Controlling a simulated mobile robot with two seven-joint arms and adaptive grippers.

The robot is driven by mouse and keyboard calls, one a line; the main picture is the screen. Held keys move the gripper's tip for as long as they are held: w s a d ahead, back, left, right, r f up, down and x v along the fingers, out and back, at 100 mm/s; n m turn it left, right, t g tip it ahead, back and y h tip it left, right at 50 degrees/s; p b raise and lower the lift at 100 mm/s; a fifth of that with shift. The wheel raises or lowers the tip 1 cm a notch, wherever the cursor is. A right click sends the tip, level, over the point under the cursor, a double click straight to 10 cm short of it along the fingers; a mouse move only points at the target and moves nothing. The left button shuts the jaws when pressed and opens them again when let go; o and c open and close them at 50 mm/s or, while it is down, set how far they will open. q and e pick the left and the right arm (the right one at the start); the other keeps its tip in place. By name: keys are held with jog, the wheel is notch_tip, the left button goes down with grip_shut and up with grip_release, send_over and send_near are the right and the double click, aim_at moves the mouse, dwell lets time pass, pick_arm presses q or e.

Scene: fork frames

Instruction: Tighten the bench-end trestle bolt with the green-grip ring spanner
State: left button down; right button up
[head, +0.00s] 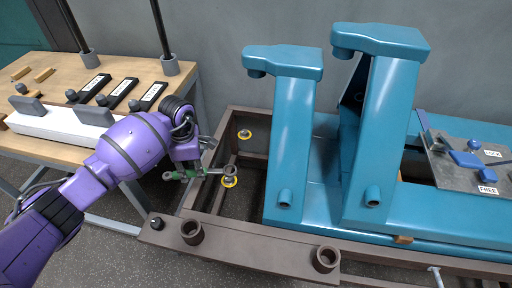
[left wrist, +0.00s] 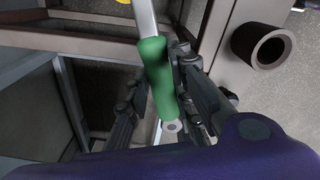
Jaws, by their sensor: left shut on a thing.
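My left gripper (head: 184,174) is shut on the green grip of the ring spanner (head: 207,171). In the left wrist view the green grip (left wrist: 157,75) lies between my two fingers (left wrist: 158,98), with the bare shank running out of the top edge. The spanner's ring end (head: 235,175) is over or beside the nearer yellow-marked trestle bolt (head: 229,182); I cannot tell whether it is seated on it. A second yellow-marked bolt (head: 244,134) sits farther back on the brown trestle frame (head: 214,266). My right gripper is not in view.
Large blue castings (head: 290,130) stand on the trestle at the right, close to the spanner. Upright tube sockets (head: 191,232) rise from the near beam. A wooden bench (head: 40,148) with labelled black pieces (head: 122,93) is at the left. A grey panel (head: 465,172) is at far right.

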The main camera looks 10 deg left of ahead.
pick_arm(q)
jog(key=shift+w+a+f+n, duration=0.2)
jog(key=shift+f+n, duration=0.1)
jog(key=shift+f, duration=0.1)
jog(key=shift+w+a+f+n, duration=0.1)
jog(key=shift+a+f+n, duration=0.05)
jog(key=shift+f+n, duration=0.2)
jog(key=shift+w+a+n+b, duration=0.15)
jog(key=shift+a+n+b, duration=0.1)
jog(key=shift+b, duration=0.1)
jog(key=shift+f+b, duration=1.35)
jog(key=shift+f, duration=0.75)
jog(key=shift+f+b, duration=0.3)
jog(key=shift+f, duration=0.25)
